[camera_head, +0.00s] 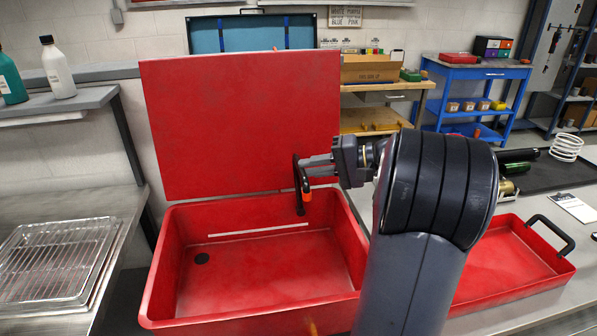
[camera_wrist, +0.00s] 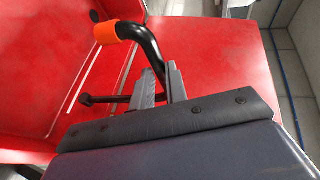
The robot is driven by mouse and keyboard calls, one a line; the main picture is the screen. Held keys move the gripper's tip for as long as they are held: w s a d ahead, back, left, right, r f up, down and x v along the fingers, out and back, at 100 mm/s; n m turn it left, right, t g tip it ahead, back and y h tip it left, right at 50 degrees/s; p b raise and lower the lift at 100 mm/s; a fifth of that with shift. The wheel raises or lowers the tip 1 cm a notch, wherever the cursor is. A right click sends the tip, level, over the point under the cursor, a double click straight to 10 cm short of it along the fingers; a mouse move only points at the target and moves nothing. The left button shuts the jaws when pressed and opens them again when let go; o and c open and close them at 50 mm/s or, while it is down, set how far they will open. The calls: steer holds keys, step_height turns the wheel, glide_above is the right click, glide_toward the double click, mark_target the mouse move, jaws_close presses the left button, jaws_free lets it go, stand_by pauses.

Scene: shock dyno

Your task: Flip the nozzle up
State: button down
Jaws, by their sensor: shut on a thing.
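The nozzle (camera_head: 297,174) is a bent black tube with an orange tip, at the back of the red basin (camera_head: 163,270), in front of its raised red lid (camera_head: 240,110). In the wrist view the nozzle's black tube (camera_wrist: 146,40) curves from the orange tip (camera_wrist: 106,32) down to my fingers. My gripper (camera_head: 306,166) reaches in from the right and is shut on the tube. The gripper also shows in the wrist view (camera_wrist: 162,76). The orange tip sits below the fingers in the head view. Where the tube passes between the fingers is partly hidden.
A shallow red tray (camera_head: 510,268) with a black handle lies to the right on the bench. Wire racks (camera_head: 60,255) lie on the left table, with bottles (camera_head: 57,70) on a shelf above. The basin floor looks mostly clear.

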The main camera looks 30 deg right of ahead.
steer(key=shift+s+d+f, duration=0.15)
steer(key=shift+d, duration=0.3)
steer(key=shift+s+d+f, duration=0.1)
steer(key=shift+s+d, duration=0.05)
steer(key=shift+d, duration=0.3)
steer(key=shift+f, duration=0.15)
steer(key=c, duration=1.4)
jaws_free()
steer(key=shift+d, duration=0.1)
steer(key=v, duration=1.1)
steer(key=shift+r, duration=0.2)
steer(key=shift+w, duration=0.1)
